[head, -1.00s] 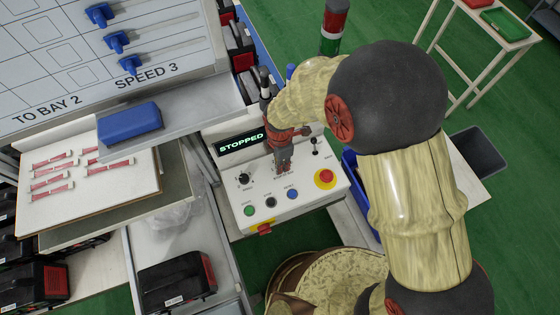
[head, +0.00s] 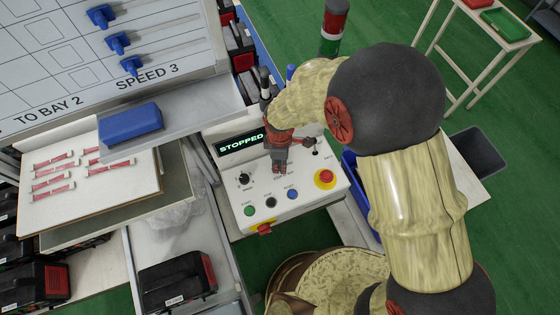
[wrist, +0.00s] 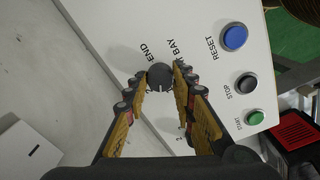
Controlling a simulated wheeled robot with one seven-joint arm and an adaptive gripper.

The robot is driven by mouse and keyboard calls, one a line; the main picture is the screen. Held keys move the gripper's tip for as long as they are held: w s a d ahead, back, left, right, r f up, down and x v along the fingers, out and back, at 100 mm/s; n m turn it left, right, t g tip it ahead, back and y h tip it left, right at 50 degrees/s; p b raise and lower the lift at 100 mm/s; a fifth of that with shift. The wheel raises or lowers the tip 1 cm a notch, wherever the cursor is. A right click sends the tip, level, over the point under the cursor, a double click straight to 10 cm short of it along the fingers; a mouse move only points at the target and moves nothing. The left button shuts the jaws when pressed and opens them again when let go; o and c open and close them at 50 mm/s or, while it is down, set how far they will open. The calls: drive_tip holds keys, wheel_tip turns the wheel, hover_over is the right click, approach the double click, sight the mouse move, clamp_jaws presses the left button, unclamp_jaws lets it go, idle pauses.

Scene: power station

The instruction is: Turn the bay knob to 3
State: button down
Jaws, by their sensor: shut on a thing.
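The control box (head: 318,198) has a sloped white face with a display (head: 241,142) reading STOPPED. My gripper (head: 280,168) is over the middle of the face, pointing down at it. In the wrist view my gripper (wrist: 160,80) has its two fingers on either side of a dark round knob (wrist: 160,75), shut on it. The words END and BAY are printed beside this knob. A small mark like a 2 shows between the fingers. The knob's pointer direction is not clear. In the head view my gripper hides the knob.
A speed knob (head: 244,179) is left of my gripper, and a small lever (head: 315,146) is to its right. Green (head: 250,211), black (head: 270,202) and blue (head: 292,194) buttons line the front. A red emergency stop (head: 325,178) is at right. A board above reads TO BAY 2, SPEED 3.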

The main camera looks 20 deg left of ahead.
drive_tip(key=m, duration=0.4)
drive_tip(key=shift+m, duration=0.4)
drive_tip(key=m, duration=0.4)
drive_tip(key=shift+m, duration=0.3)
drive_tip(key=m, duration=0.4)
drive_tip(key=shift+m+p, duration=0.3)
drive_tip(key=shift+m, duration=2.2)
drive_tip(key=c, duration=1.5)
unclamp_jaws()
drive_tip(key=shift+o, duration=0.2)
drive_tip(key=shift+r, duration=0.1)
